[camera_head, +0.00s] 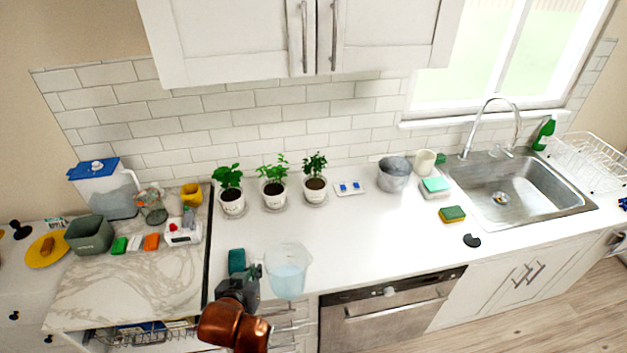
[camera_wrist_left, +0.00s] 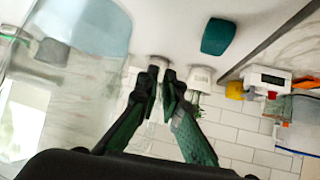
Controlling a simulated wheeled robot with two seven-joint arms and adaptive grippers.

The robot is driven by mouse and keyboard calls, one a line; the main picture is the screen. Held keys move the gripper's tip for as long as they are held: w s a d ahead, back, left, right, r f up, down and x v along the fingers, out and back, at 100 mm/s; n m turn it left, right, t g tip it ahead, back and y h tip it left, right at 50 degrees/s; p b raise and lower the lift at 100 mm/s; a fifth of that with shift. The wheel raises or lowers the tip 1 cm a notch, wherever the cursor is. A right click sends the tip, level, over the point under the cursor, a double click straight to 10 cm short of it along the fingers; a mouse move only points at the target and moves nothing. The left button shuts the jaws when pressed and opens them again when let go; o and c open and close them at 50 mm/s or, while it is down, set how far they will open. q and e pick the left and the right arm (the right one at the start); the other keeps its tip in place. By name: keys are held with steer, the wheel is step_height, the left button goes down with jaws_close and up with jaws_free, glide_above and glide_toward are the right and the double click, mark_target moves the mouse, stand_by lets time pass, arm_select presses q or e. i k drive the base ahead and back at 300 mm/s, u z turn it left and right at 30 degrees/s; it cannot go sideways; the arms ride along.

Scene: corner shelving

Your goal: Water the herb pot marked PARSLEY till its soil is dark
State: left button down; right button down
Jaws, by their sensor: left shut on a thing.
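Three herb pots stand in a row on saucers by the tiled wall: a left pot (camera_head: 232,207), a middle pot (camera_head: 273,200) and a right pot (camera_head: 315,197). Each holds a green plant; their markings are too small to read, so I cannot tell which is PARSLEY. My left gripper (camera_head: 258,272) is shut on a clear jug (camera_head: 288,276) of pale blue water. It holds the jug roughly upright near the counter's front edge, apart from the pots. The jug fills the left of the left wrist view (camera_wrist_left: 75,95). My right gripper is not in view.
A teal block (camera_head: 237,261) lies left of the jug. A small tray (camera_head: 349,188), a metal bucket (camera_head: 393,175) and a sponge (camera_head: 452,214) stand right of the pots. A yellow mug (camera_head: 191,194) stands left. The middle counter is clear.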

mark_target(315, 185)
steer(key=k, duration=0.8)
steer(key=z, duration=0.5)
steer(key=i, duration=0.45)
steer(key=z, duration=0.6)
steer(key=i, duration=1.25)
steer(key=u, duration=0.9)
